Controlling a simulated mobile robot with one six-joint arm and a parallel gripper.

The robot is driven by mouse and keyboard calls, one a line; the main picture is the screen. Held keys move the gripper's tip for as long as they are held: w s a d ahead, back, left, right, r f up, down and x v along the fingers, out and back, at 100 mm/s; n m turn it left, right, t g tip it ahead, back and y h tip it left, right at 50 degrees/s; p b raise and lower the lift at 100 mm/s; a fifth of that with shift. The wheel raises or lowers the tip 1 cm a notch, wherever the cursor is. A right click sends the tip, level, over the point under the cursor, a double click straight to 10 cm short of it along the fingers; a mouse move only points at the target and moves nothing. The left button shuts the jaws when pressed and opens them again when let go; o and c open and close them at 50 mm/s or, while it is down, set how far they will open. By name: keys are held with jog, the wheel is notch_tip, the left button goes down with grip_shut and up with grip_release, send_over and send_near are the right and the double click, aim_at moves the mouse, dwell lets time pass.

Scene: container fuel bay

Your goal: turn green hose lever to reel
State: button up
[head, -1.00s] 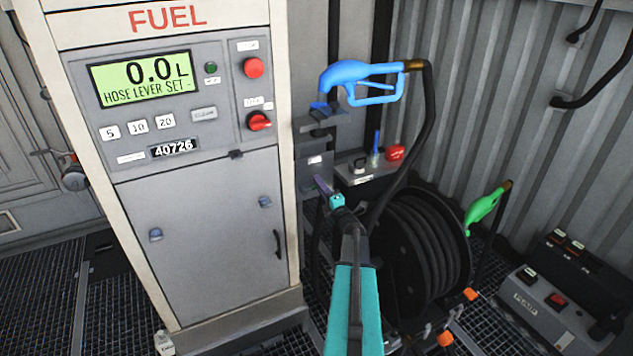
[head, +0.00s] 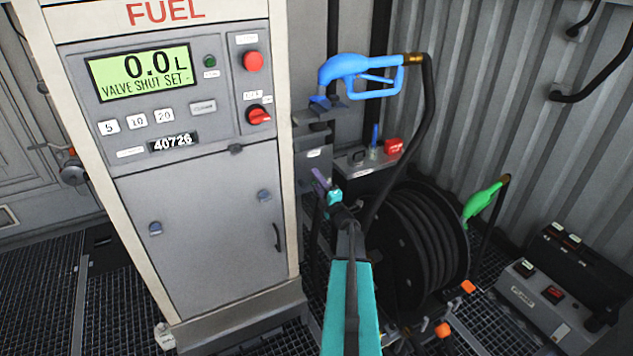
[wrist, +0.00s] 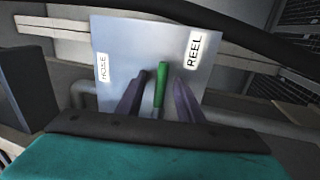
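The green hose lever (wrist: 160,88) stands out from a pale plate (wrist: 128,48) in the wrist view. Its tip lies between the label HOSE (wrist: 102,67) on the left and the label REEL (wrist: 193,50) on the right, somewhat nearer REEL. My gripper (wrist: 159,88) has its two purple fingers on either side of the lever, with a gap showing on both sides. In the head view my gripper (head: 322,184) is at the right side of the fuel cabinet, below the blue nozzle. I cannot make out the lever there.
The fuel cabinet (head: 200,220) stands left; its display (head: 142,76) reads 0.0 L, VALVE SHUT SET. The blue nozzle (head: 350,70) hangs above. The hose reel (head: 425,240) and green nozzle (head: 480,200) are right. A dark hose crosses the wrist view's top.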

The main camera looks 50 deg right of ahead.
jog(key=shift+s+d, duration=0.15)
jog(key=shift+s+f, duration=0.1)
jog(key=shift+s, duration=0.15)
jog(key=b+v, duration=0.2)
jog(key=v, duration=1.1)
jog(key=shift+a+b, duration=0.25)
jog(key=shift+b, duration=0.05)
jog(key=shift+s, duration=0.1)
